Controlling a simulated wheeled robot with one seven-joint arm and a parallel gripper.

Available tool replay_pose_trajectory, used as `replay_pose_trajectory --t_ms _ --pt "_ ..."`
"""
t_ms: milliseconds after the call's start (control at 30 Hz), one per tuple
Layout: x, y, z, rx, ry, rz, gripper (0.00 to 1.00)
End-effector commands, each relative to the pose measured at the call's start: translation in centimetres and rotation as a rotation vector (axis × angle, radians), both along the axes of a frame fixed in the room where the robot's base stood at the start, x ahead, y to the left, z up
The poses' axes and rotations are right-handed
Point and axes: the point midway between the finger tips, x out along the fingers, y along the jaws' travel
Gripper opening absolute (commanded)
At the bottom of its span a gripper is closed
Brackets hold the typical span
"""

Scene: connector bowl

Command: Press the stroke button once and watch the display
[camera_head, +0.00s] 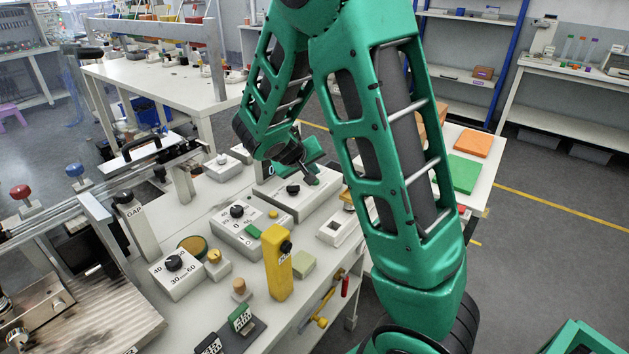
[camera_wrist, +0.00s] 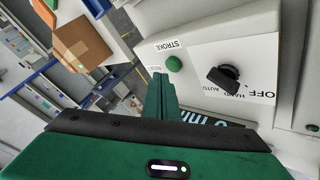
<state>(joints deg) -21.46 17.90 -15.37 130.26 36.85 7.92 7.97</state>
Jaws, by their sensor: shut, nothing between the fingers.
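The stroke button (camera_wrist: 174,64) is a small round green button on a pale control box, beside a label reading STROKE. The same box (camera_head: 290,203) shows in the head view on the bench, with a black knob. My gripper (camera_wrist: 161,76) is shut and empty. Its fingertips appear just beside the button in the wrist view; I cannot tell whether they touch it. In the head view my gripper (camera_head: 309,178) is over the box's right part. A dark display (camera_wrist: 212,121) with pale characters, partly reading 0, is mostly hidden behind my gripper.
The black selector knob (camera_wrist: 223,77), marked HAND, AUTO and OFF, stands close to the button. In the head view, another knob box (camera_head: 236,231), a yellow post (camera_head: 279,262) and a dial box (camera_head: 176,277) crowd the bench. Green (camera_head: 462,173) and orange (camera_head: 473,145) plates lie at right.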

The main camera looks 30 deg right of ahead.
Motion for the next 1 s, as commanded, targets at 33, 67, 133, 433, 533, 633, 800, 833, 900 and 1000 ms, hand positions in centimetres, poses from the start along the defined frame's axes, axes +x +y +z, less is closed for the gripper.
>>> replay_pose_trajectory --t_ms 33,67,133,433,533,633,800,833,900,1000 --pt "0.00 0.01 -0.01 0.000 0.000 0.000 0.00" --pt "0.00 0.01 -0.01 0.000 0.000 0.000 0.00" --pt "0.00 0.01 0.00 0.000 0.000 0.000 0.00" --pt "0.00 0.02 0.00 0.000 0.000 0.000 0.00" --pt "0.01 0.03 -0.01 0.000 0.000 0.000 0.00" --pt "-0.03 0.03 -0.07 0.000 0.001 0.001 0.00" --pt "-0.25 0.05 -0.50 -0.001 0.001 0.001 0.00" --pt "-0.28 0.06 -0.58 -0.001 0.001 0.001 0.00" --pt "-0.34 0.07 -0.70 0.000 0.000 0.002 0.00" --pt "-0.34 0.08 -0.73 0.001 -0.001 0.001 0.00"
